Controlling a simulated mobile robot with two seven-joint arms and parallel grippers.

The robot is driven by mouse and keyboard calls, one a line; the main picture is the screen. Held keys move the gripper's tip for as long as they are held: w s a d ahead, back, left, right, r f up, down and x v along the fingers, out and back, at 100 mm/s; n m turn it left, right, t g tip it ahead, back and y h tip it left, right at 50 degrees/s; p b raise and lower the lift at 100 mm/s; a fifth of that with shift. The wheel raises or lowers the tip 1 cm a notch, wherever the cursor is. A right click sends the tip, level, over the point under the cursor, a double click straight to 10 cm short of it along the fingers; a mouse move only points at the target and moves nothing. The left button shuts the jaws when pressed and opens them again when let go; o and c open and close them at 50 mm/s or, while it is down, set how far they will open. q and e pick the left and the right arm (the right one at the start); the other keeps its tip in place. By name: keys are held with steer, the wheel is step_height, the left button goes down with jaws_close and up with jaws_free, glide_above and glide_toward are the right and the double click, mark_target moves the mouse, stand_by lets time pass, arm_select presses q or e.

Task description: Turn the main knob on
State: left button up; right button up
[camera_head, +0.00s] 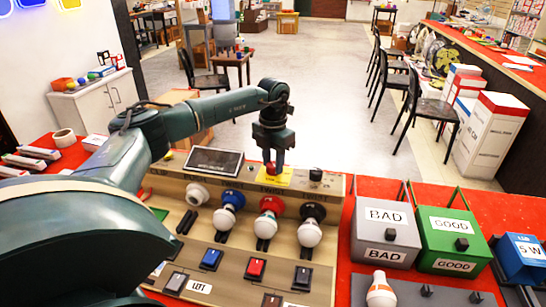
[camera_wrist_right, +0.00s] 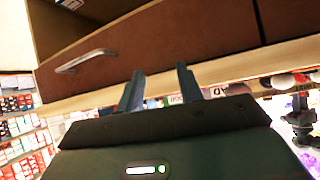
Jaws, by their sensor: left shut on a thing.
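The red main knob (camera_head: 270,169) sits on a yellow plate (camera_head: 287,177) at the back edge of the test board (camera_head: 235,272). My left gripper (camera_head: 272,163) points down from above and is shut on the knob, hiding much of it. How far the knob is turned cannot be told. My right gripper (camera_wrist_right: 159,88) shows only in the right wrist view. Its two fingers are apart with nothing between them.
A dark screen (camera_head: 214,161) stands left of the knob. Several bulbs in coloured sockets and rows of switches lie in front. A grey BAD box (camera_head: 386,235) and a green GOOD box (camera_head: 452,242) stand right. A brown panel with a handle (camera_wrist_right: 86,61) is near my right gripper.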

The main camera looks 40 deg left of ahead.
arm_select(q)
steer(key=shift+r+m, duration=0.1)
steer(key=shift+m, duration=0.8)
steer(key=shift+m+p, duration=0.3)
steer(key=shift+m, duration=2.3)
arm_select(e)
steer(key=shift+s+d, duration=0.15)
steer(key=shift+d, duration=0.2)
arm_select(q)
steer(key=o, duration=1)
steer(key=shift+c, duration=0.2)
arm_select(e)
steer(key=shift+s+a, duration=0.1)
steer(key=shift+s, duration=0.05)
